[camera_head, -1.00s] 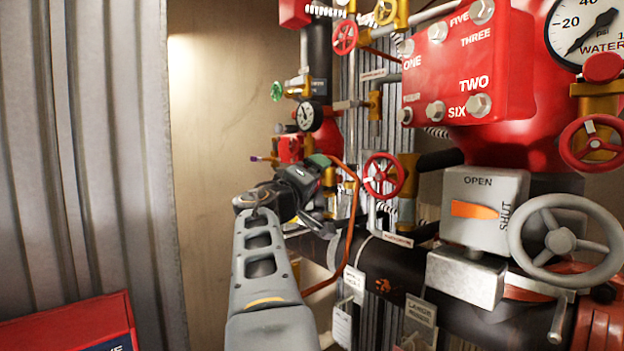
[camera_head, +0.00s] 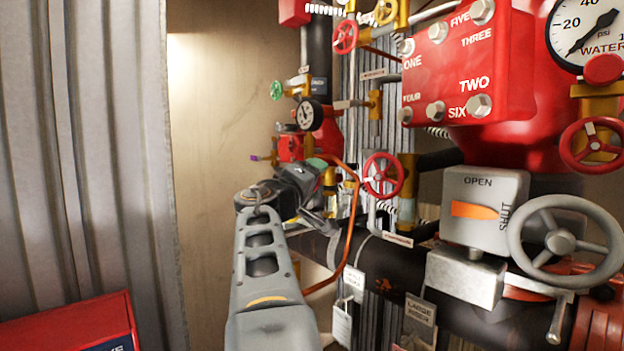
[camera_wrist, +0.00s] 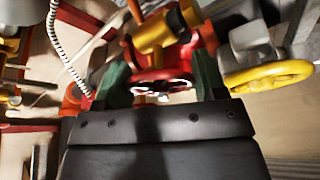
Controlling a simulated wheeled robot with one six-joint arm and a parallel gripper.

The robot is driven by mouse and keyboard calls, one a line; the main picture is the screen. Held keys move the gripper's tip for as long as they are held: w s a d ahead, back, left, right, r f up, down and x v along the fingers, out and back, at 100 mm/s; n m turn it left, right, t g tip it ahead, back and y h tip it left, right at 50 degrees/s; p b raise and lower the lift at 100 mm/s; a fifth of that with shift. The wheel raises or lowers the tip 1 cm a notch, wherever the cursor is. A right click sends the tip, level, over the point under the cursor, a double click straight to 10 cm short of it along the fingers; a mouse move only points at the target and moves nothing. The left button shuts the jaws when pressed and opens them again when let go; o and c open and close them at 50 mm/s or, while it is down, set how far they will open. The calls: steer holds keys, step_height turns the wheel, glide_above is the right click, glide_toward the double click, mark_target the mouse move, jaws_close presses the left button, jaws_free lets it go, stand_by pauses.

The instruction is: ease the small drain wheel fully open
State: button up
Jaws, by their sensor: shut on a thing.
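My gripper (camera_wrist: 160,78) shows its two green-padded fingers in the wrist view, one on each side of a small red handwheel (camera_wrist: 150,90). The fingers are shut on this wheel at its rim. The wheel sits on a yellow-brass valve body (camera_wrist: 158,32) just beyond it. In the head view, my gripper (camera_head: 322,188) is left of centre, in front of the pipework, and it hides the gripped wheel. How far the wheel is turned cannot be told.
A yellow handwheel (camera_wrist: 268,77) sits close to the right finger in the wrist view. In the head view, an orange tube (camera_head: 349,235) runs just right of my gripper. Another red wheel (camera_head: 383,176) and a large grey wheel (camera_head: 516,240) stand further right. Bare wall (camera_head: 215,130) lies left.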

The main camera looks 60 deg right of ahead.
steer(key=n+p, duration=0.1)
steer(key=n, duration=0.1)
steer(key=n+y+p, duration=0.1)
steer(key=n+p, duration=0.1)
steer(key=shift+r+t+y, duration=0.2)
steer(key=shift+t+y, duration=0.1)
steer(key=shift+t, duration=0.1)
steer(key=shift+f+n+y+p, duration=0.1)
steer(key=shift+n+y+p, duration=0.2)
steer(key=shift+n+p, duration=0.65)
steer(key=shift+n, duration=0.25)
steer(key=shift+f, duration=0.1)
steer(key=o, duration=0.9)
steer(key=a+b, duration=0.1)
steer(key=a, duration=0.3)
steer(key=a+b, duration=0.2)
steer(key=a, duration=0.3)
steer(key=s+a+b, duration=0.1)
steer(key=a+b, duration=0.1)
steer(key=a, duration=0.2)
steer(key=shift+a, duration=0.4)
